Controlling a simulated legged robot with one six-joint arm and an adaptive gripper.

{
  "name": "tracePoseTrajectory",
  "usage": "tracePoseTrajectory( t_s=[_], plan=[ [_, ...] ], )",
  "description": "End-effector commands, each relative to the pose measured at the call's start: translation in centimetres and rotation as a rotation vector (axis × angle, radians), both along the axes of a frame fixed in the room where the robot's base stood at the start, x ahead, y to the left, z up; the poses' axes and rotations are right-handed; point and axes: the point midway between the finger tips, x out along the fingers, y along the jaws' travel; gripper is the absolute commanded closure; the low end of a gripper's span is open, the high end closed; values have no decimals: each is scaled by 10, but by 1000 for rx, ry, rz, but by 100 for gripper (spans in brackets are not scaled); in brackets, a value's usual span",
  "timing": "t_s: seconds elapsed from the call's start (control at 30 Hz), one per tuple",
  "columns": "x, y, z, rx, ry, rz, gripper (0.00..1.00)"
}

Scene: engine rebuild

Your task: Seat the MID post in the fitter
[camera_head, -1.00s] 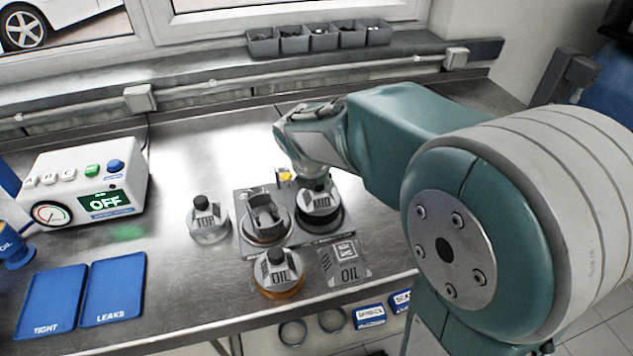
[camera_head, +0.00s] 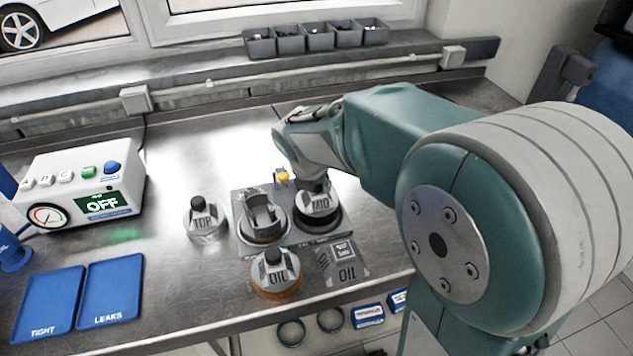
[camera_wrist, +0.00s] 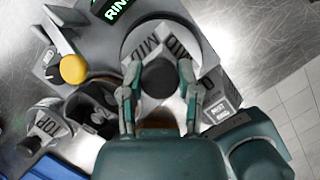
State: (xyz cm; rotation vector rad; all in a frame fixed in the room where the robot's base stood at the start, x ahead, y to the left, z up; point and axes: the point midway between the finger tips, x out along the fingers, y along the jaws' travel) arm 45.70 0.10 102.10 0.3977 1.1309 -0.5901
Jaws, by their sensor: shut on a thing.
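The MID post (camera_head: 313,203), a grey faceted piece with a dark knob, stands upright at the dark round seat (camera_head: 319,222) on the right of the fitter plate (camera_head: 238,203). My gripper (camera_wrist: 158,82) is shut on its dark knob from above. The post also shows in the wrist view (camera_wrist: 143,50), with its label around the knob. In the head view my wrist hides its top. I cannot tell whether its base is fully down in the seat. The fitter's yellow button (camera_head: 281,175) is behind and left of the post.
A dark cradle (camera_head: 262,214) sits on the plate left of the post. The TOP post (camera_head: 205,221) stands further left and the OIL post (camera_head: 277,277) in front. An OIL-marked pad (camera_head: 342,265) lies front right. A tester box (camera_head: 75,185) and blue trays (camera_head: 112,290) are at left.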

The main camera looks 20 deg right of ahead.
Motion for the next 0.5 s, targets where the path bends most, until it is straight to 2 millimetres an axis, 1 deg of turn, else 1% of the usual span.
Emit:
tracePoseTrajectory(
  t_s=[0.5],
  plan=[
    [0, 0, -6, 0, -1, 1, 100]
  ],
)
